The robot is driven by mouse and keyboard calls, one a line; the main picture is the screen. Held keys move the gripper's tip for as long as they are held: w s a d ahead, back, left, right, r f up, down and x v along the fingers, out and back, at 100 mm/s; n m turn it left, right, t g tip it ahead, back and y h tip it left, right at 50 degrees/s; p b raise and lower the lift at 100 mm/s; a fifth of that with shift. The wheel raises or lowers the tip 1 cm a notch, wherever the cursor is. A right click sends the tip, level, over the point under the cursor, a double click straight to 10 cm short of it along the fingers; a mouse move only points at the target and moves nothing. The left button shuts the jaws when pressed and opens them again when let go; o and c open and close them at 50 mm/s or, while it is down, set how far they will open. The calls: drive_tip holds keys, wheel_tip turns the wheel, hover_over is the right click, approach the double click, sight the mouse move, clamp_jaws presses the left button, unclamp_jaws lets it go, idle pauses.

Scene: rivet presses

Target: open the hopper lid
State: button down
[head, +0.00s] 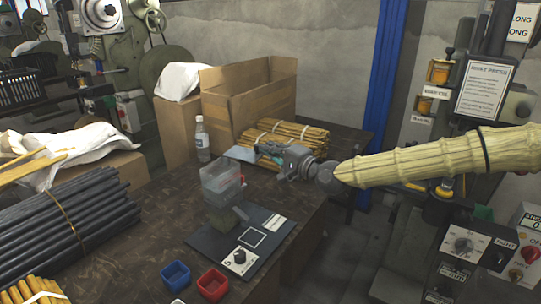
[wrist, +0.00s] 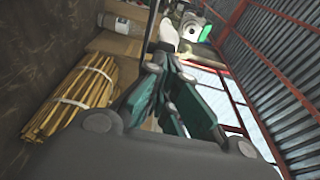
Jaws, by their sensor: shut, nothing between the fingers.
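The hopper (head: 222,183) is a clear, box-shaped container on a dark base plate (head: 208,238) on the bench. A pale, flat, translucent panel (head: 240,154) shows just behind its upper edge. It may be the lid, but I cannot tell whether it is joined to the hopper. My gripper (head: 258,148) is beyond and to the right of the hopper, with its fingers pointing left near this panel. Contact cannot be made out. The gripper is shut and empty. In the wrist view my gripper (wrist: 170,65) shows its teal-padded fingers; I cannot make out the hopper there.
A tied bundle of yellow rods (head: 290,134) lies behind my gripper, before an open cardboard box (head: 235,105). A water bottle (head: 202,142) stands left. Blue (head: 175,276) and red (head: 212,284) bins sit in front. Dark rods (head: 55,215) lie left; a press stands right.

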drive_tip(key=w+b, duration=0.1)
drive_tip(key=w, duration=0.1)
drive_tip(key=w+b, duration=0.1)
drive_tip(key=w, duration=0.1)
drive_tip(key=shift+w+a, duration=0.2)
drive_tip(key=shift+w, duration=0.05)
